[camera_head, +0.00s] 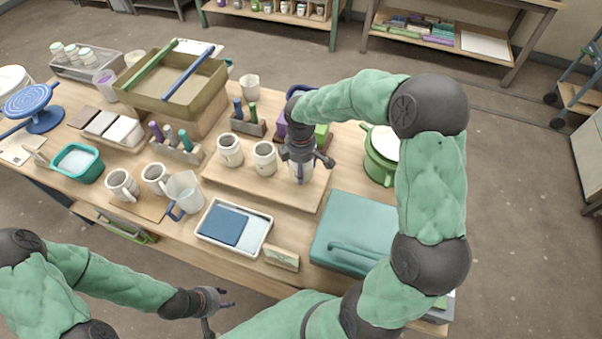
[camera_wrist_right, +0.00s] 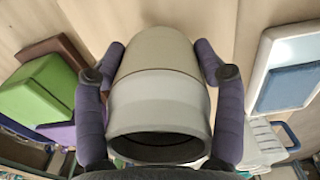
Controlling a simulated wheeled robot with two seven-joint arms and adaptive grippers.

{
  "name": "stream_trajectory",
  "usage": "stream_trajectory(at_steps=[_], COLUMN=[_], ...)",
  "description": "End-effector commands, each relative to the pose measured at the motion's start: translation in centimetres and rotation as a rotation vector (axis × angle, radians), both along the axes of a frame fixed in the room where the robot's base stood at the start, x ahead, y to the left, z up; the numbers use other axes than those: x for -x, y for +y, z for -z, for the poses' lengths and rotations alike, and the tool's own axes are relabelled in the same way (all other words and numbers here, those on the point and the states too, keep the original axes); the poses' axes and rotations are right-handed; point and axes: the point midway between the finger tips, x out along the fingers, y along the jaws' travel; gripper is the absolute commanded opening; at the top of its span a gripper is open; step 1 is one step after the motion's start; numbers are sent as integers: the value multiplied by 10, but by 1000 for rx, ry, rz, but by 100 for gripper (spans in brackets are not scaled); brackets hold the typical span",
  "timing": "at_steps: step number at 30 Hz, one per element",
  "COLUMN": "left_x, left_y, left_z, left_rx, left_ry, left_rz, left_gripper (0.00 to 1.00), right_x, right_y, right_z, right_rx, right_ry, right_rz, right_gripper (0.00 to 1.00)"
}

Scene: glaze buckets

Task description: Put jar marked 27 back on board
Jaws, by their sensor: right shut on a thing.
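A pale jar (camera_head: 301,174) is between the fingers of my right gripper (camera_head: 300,157), over the right part of the wooden board (camera_head: 255,189). In the right wrist view the jar (camera_wrist_right: 158,95) is wide-mouthed, cream and light grey, with my right gripper (camera_wrist_right: 160,50) closed around its sides. No number on it can be read. I cannot tell whether its base touches the board. Two similar jars (camera_head: 230,150) (camera_head: 264,158) stand upright on the board, left of the held one. My left gripper (camera_head: 218,311) is open and empty, in front of the table.
A green pot (camera_head: 381,155) stands right of the board. A teal case (camera_head: 352,233) and a white tray with a blue pad (camera_head: 234,227) lie in front. A clear pitcher (camera_head: 185,191) and mugs (camera_head: 122,184) are at left. A tool holder (camera_head: 248,124) stands behind the board.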

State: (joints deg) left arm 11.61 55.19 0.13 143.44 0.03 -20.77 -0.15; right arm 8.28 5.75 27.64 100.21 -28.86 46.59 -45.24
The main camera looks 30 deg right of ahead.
Motion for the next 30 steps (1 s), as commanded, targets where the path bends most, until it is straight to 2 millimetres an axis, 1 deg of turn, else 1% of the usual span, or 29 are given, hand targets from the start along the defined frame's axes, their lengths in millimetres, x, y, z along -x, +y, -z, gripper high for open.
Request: stream_trajectory(at_steps=[1, 4, 12, 17, 18, 19, 20, 30], left_x=[0, 0, 0, 0, 0, 0, 0, 0], left_y=[0, 0, 0, 0, 0, 0, 0, 0], left_z=[8, 13, 12, 14, 13, 13, 13, 13], left_rx=[0, 0, 0, 0, 0, 0, 0, 0], left_ry=[0, 1, 0, 0, 0, 0, 0, 0], left_rz=[0, 0, 0, 0, 0, 0, 0, 0], left_gripper=[40, 40, 40, 40, 40, 40, 40, 40], right_x=[1, 1, 1, 1, 1, 1, 1, 1], right_y=[1, 1, 1, 1, 1, 1, 1, 1], right_z=[13, 25, 24, 28, 28, 28, 28, 27], right_rx=[-1, -1, -1, -1, -1, -1, -1, -1], right_ry=[3, 3, 1, 2, 3, 3, 3, 3], right_rz=[-1, 1, 1, 1, 0, 0, 0, 0], right_gripper=[23, 23, 23, 23, 81, 89, 93, 93])
